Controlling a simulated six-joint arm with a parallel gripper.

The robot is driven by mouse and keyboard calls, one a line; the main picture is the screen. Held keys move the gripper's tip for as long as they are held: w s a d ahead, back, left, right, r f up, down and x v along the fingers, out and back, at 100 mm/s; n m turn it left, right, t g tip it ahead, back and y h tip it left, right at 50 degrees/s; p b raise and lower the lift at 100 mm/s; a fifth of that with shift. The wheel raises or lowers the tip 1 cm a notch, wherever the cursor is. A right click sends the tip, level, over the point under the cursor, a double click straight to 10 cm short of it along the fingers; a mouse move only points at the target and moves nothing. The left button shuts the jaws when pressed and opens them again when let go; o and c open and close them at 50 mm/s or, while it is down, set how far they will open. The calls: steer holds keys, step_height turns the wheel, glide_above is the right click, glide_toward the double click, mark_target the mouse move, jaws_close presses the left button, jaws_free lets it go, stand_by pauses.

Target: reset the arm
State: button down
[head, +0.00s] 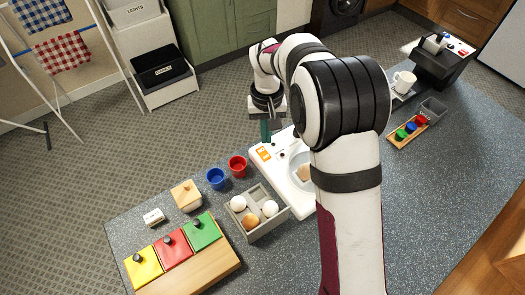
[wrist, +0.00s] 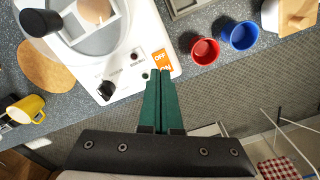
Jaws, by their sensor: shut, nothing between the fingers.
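My gripper (wrist: 161,73) points its two green fingers at the edge of a white appliance (wrist: 152,38) in the wrist view. The fingers lie side by side, shut, with nothing held. In the head view my gripper (head: 265,138) hangs just beyond the appliance's far left corner, by an orange label (head: 263,153). I cannot tell whether the tips touch the appliance. My own arm hides part of the appliance in the head view. Its clear round cover (wrist: 95,35) shows in the wrist view.
A blue cup (head: 216,178), a red cup (head: 237,166) and a grey divided box (head: 266,235) with eggs stand left of the appliance. Yellow, red and green lidded boxes (head: 173,247) are farther left. A coffee machine (head: 440,62) stands at the right.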

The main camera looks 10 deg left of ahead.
steer(key=shift+r, duration=0.1)
stand_by(0.3)
steer(key=s+d+r+m, duration=0.3)
steer(key=s+d+r, duration=0.5)
steer(key=s+r, duration=0.1)
steer(key=s+d+m+y, duration=0.1)
steer(key=s+d+m, duration=0.1)
steer(key=s, duration=0.8)
steer(key=s+d+m, duration=0.3)
steer(key=s+d, duration=0.1)
steer(key=s, duration=0.6)
steer(key=shift+s+d+r+m+y, duration=0.2)
steer(key=shift+r+m+y, duration=0.1)
steer(key=shift+y, duration=0.1)
